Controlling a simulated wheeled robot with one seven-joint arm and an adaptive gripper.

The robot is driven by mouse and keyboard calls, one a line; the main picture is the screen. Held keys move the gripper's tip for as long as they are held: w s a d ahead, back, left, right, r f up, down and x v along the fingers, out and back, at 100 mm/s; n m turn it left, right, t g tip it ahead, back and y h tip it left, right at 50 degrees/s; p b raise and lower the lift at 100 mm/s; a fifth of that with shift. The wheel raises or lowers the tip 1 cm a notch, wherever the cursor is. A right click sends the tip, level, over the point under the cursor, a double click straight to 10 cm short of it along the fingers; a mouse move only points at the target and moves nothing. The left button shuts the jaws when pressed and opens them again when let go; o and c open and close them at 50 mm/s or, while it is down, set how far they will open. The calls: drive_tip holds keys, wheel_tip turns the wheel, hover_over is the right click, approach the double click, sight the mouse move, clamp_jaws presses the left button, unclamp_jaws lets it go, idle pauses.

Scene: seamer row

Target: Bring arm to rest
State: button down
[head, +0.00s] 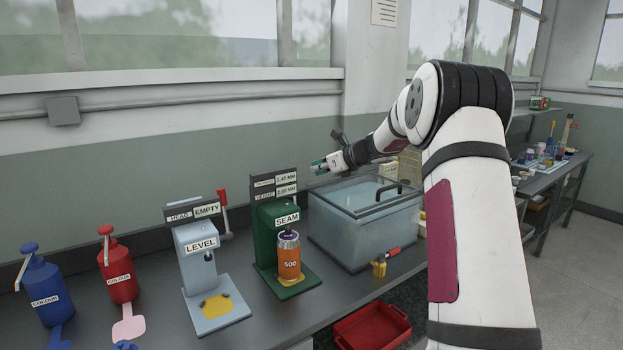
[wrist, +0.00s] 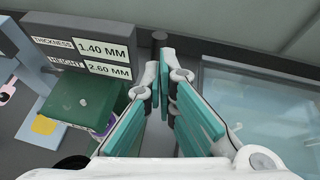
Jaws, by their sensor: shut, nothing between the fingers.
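My gripper (head: 322,165) is at the end of my white arm in the head view, above the bench between the green SEAM machine (head: 266,235) and the clear lidded tank (head: 362,226). In the wrist view my gripper (wrist: 163,75) shows its two teal-padded fingers with tips close together and nothing between them. The SEAM machine (wrist: 85,100) is at the left of the wrist view, apart from the fingers, and its sign reads thickness 1.40 MM and height 2.60 MM. An orange can (head: 289,258) marked 500 stands upright on the machine's base.
The tank (wrist: 265,105) lies right of my gripper in the wrist view. A grey LEVEL machine (head: 205,262) and red and blue COLOUR dispensers (head: 118,272) stand to the left. A brush (head: 382,265) with a red handle lies before the tank. A red crate (head: 372,328) is below.

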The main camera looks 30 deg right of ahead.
drive_tip(key=shift+s+d+r, duration=0.25)
drive_tip(key=shift+s+r, duration=0.7)
drive_tip(key=shift+r, duration=0.3)
